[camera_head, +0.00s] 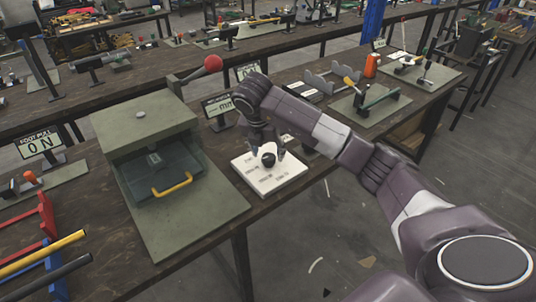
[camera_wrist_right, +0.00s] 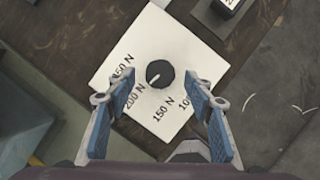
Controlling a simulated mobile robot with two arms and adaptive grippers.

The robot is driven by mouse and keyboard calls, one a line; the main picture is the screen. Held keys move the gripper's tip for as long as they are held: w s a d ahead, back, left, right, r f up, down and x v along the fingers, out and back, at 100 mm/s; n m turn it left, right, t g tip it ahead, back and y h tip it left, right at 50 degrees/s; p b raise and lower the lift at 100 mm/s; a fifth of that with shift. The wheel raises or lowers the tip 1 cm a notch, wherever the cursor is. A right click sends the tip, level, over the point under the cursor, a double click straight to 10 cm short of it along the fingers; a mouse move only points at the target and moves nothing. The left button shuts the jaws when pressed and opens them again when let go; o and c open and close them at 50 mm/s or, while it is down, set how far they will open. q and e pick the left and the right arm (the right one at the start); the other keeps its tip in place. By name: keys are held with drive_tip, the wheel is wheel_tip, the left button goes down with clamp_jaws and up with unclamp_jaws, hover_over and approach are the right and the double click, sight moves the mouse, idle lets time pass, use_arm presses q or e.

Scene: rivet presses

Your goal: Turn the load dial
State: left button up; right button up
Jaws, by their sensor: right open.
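The load dial is a black round knob (camera_wrist_right: 160,74) on a white square plate (camera_wrist_right: 195,52). Its white mark points down-left in the right wrist view, roughly toward the "200 N" label. "150 N" also shows; other labels are partly covered by my fingers. In the head view the knob (camera_head: 269,160) and plate (camera_head: 270,187) lie near the bench's front edge. My right gripper (camera_wrist_right: 161,90) is open above the plate, its blue-padded fingers on either side of the knob with gaps to it. In the head view my right gripper (camera_head: 267,152) points down over the dial. My left gripper is not in view.
A green press (camera_head: 145,125) with a yellow handle (camera_head: 172,186) and a red-ball lever (camera_head: 212,63) stands left of the dial plate. A small display sign (camera_head: 218,105) stands behind it. Tool boards lie to the right.

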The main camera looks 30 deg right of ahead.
drive_tip(key=v, duration=0.9)
drive_tip(key=shift+r, duration=0.35)
drive_tip(key=shift+s, duration=0.1)
